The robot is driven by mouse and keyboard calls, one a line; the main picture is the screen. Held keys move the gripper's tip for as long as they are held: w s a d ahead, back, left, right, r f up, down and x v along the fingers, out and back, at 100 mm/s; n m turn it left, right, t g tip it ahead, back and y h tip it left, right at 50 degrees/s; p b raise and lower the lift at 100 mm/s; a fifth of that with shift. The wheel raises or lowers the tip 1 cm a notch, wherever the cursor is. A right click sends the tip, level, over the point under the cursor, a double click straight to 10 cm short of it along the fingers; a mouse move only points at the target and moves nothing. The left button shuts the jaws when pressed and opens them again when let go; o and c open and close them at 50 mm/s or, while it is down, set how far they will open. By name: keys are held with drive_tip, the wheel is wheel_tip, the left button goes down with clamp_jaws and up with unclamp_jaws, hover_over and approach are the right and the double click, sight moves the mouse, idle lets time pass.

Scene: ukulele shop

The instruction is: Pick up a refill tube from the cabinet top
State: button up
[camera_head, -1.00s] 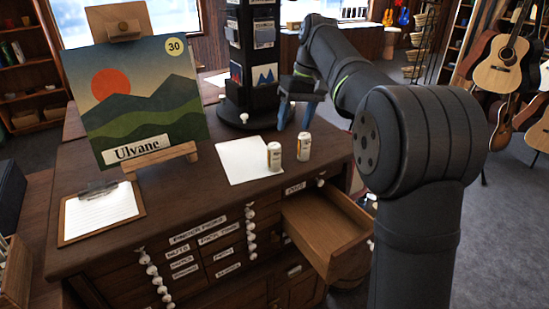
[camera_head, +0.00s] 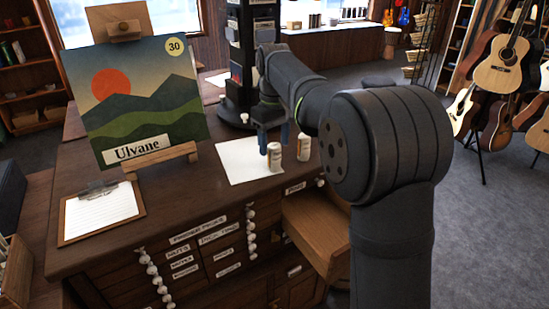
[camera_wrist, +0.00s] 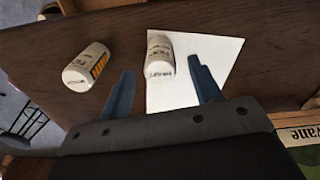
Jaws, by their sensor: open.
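Two small white refill tubes with printed labels stand on the dark wooden cabinet top (camera_head: 110,205). One tube (camera_head: 274,157) is at the right edge of a white paper sheet (camera_head: 238,165); the other tube (camera_head: 304,147) is on bare wood to its right. My gripper (camera_head: 273,145) is open and empty, above and just behind the tube on the paper. In the wrist view, that tube (camera_wrist: 160,57) shows beyond and between the blue fingers (camera_wrist: 160,82). The second tube (camera_wrist: 86,66) lies outside the left finger.
An open drawer (camera_head: 318,232) juts out at the front right. A painting on an easel (camera_head: 135,85) and a clipboard (camera_head: 100,212) take up the left. A dark display tower (camera_head: 238,70) stands behind.

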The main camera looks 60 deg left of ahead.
sight(274, 158)
drive_tip(key=shift+f, duration=3)
drive_tip(key=c, duration=1.1)
drive_tip(key=shift+o, duration=0.2)
drive_tip(key=shift+r, duration=0.1)
